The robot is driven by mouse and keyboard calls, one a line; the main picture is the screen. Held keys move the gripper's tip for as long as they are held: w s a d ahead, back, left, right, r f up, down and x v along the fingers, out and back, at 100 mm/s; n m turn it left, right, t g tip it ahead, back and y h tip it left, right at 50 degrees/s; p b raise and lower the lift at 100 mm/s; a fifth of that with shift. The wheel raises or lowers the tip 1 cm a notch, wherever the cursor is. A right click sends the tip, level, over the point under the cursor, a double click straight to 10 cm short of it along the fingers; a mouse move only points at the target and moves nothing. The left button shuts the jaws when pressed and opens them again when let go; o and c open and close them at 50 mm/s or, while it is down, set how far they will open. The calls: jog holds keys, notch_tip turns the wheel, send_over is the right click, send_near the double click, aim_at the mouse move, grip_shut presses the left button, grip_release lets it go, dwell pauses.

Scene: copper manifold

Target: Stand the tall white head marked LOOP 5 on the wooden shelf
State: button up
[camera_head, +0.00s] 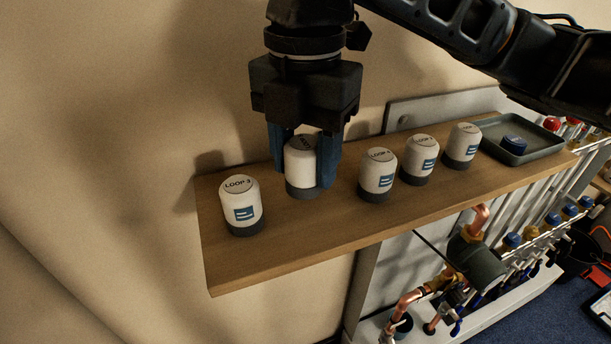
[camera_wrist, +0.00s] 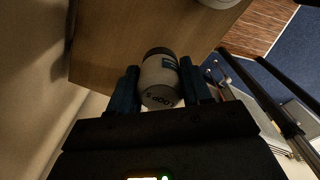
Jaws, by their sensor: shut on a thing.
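A white head with a dark grey base (camera_head: 301,168) is between the blue fingers of my gripper (camera_head: 305,165). It is upright, with its base at or just above the wooden shelf (camera_head: 290,250); I cannot tell whether it touches. In the wrist view this head (camera_wrist: 160,78) sits between both fingers (camera_wrist: 160,92), and its top lettering seems to read LOOP 5. My gripper is shut on it from above. The fingers hide part of its sides in the head view.
A head marked LOOP 3 (camera_head: 241,205) stands at the shelf's left end. Right of my gripper stand three similar heads (camera_head: 378,175), (camera_head: 421,160), (camera_head: 461,145). A grey tray (camera_head: 549,149) with a dark blue cap (camera_head: 514,144) is at the right end. Copper pipework (camera_head: 410,298) lies below.

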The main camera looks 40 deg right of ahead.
aim_at(305, 182)
jog(key=shift+f, duration=1.8)
jog(key=shift+f, duration=0.2)
jog(key=o, duration=1.1)
notch_tip(305, 182, up, 12)
jog(key=shift+r+p, duration=0.2)
jog(key=shift+p, duration=0.15)
